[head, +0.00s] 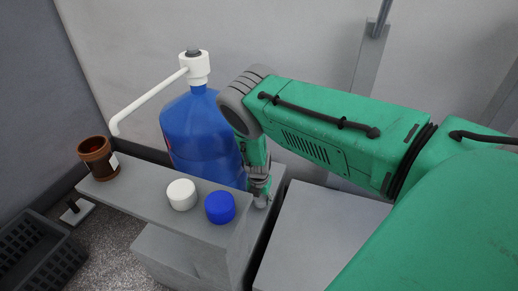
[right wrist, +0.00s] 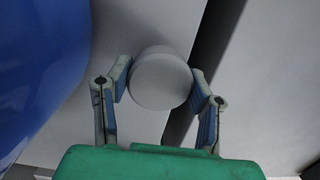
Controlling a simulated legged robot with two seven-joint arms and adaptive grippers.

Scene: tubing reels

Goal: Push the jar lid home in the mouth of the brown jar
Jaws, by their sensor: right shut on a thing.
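The brown jar (head: 98,158) stands open-mouthed at the far left end of the grey shelf in the head view, with a pale label on its side. My right gripper (head: 261,192) is low beside the blue bottle, well to the right of the jar. In the right wrist view the gripper (right wrist: 160,78) is shut on a round, plain grey lid (right wrist: 160,80), with a blue-padded finger on each side. In the head view the held lid is mostly hidden by the gripper. My left gripper is not in view.
A white cap (head: 181,194) and a blue cap (head: 220,207) sit on the shelf (head: 140,196) between jar and gripper. A large blue bottle (head: 200,130) with a white pump and long spout (head: 148,102) stands behind. A dark crate (head: 40,250) is at lower left.

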